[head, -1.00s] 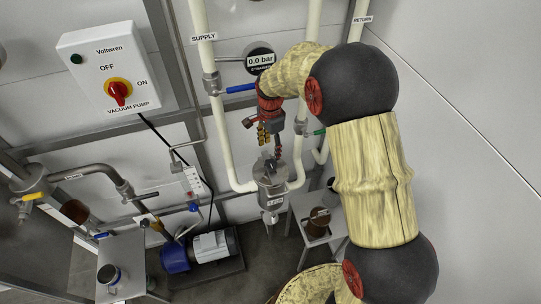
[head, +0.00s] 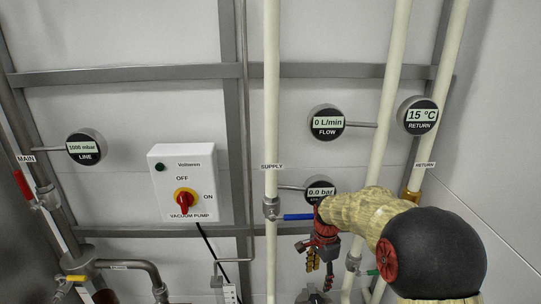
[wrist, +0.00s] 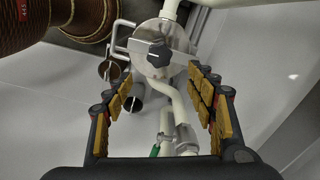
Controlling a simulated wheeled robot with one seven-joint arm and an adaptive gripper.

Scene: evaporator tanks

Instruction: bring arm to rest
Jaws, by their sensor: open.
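My gripper (head: 321,262) hangs at the lower right in the head view, at the end of my wood-patterned arm with dark round joints. It points down in front of the supply and return pipes. In the wrist view my gripper (wrist: 160,105) is open, its yellow-padded fingers wide apart with nothing between them. Beyond the fingers is a metal strainer housing with a dark knob (wrist: 158,54), apart from the fingertips. A green-handled valve (wrist: 155,151) shows below it between the fingers.
A blue-handled valve (head: 298,217) on the supply pipe (head: 271,120) is close left of my wrist. The vacuum pump switch box (head: 185,185) is farther left. Flow (head: 327,122) and return (head: 418,115) gauges sit above my arm. The wall at right is bare.

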